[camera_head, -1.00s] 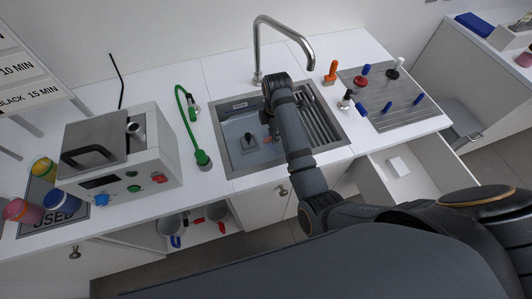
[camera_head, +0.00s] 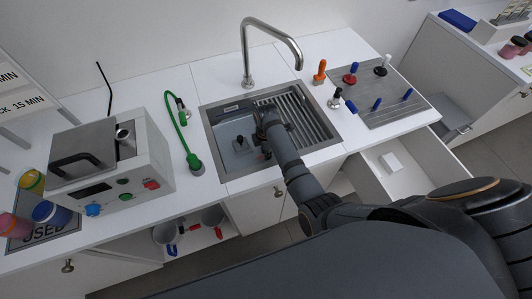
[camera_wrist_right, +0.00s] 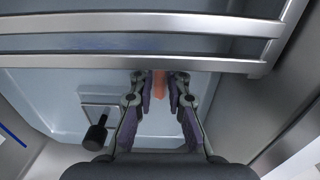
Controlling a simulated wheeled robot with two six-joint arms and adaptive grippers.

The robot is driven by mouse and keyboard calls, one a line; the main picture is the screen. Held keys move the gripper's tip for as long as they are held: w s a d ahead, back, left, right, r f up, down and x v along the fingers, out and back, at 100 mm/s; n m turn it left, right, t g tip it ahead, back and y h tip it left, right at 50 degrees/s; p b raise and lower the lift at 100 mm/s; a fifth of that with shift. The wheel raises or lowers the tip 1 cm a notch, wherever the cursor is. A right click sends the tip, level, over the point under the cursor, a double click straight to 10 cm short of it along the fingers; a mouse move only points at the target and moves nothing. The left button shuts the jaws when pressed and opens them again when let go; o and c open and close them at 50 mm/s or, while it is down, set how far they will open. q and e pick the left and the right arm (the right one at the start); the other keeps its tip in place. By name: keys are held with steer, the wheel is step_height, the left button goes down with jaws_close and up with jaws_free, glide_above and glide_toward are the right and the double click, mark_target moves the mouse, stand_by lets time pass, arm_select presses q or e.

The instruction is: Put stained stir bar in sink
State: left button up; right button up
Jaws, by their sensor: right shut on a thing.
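The sink (camera_head: 207,128) is a grey basin set in the white counter, with a slatted drying rack over its right part. My right gripper (camera_wrist_right: 160,95) is inside the sink's outline, beside the rack slats. It is shut on a thin orange-red piece, the stained stir bar (camera_wrist_right: 158,83), whose far end lies beyond the fingers in the wrist view. I cannot tell whether the bar touches the sink floor. In the head view my right arm mostly hides the gripper and the bar. My left gripper is not in view.
A black-knobbed item (camera_wrist_right: 97,134) is in the basin near the gripper. The faucet (camera_head: 247,60) arches over the sink's back. The rack slats (camera_wrist_right: 150,45) run close by. A grey board (camera_head: 385,105) with several coloured-handled tools lies at right; a white machine (camera_head: 110,165) stands at left.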

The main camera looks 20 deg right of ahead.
steer(key=shift+f, duration=0.4)
steer(key=shift+f, duration=0.15)
steer(key=o, duration=0.7)
step_height(320, 180, up, 12)
steer(key=shift+s+r, duration=0.15)
steer(key=shift+r, duration=0.05)
